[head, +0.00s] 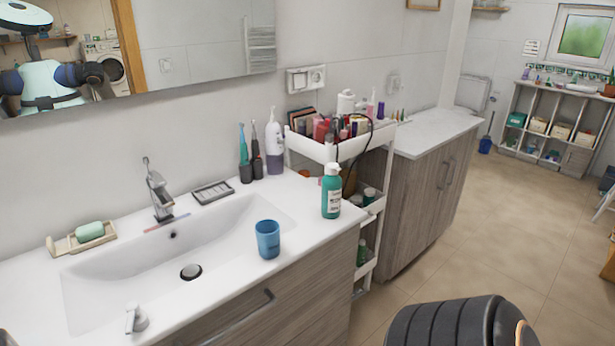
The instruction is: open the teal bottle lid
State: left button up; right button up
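A teal bottle (331,197) with a white label stands upright on the right front part of the white sink counter, in the head view. Its white lid (332,169) sits on top of it. Neither of my grippers is in view. A dark, ribbed part of my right arm shows at the bottom right, well apart from the bottle.
A blue cup (268,239) stands left of the bottle at the sink's edge (305,235). A white cart (366,143) full of cosmetics is behind the bottle. A pump bottle (274,145), toothbrushes (244,155), faucet (158,190) and soap dish (67,247) line the back.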

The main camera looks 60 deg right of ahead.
aim_at(332, 167)
jog(key=z, duration=2)
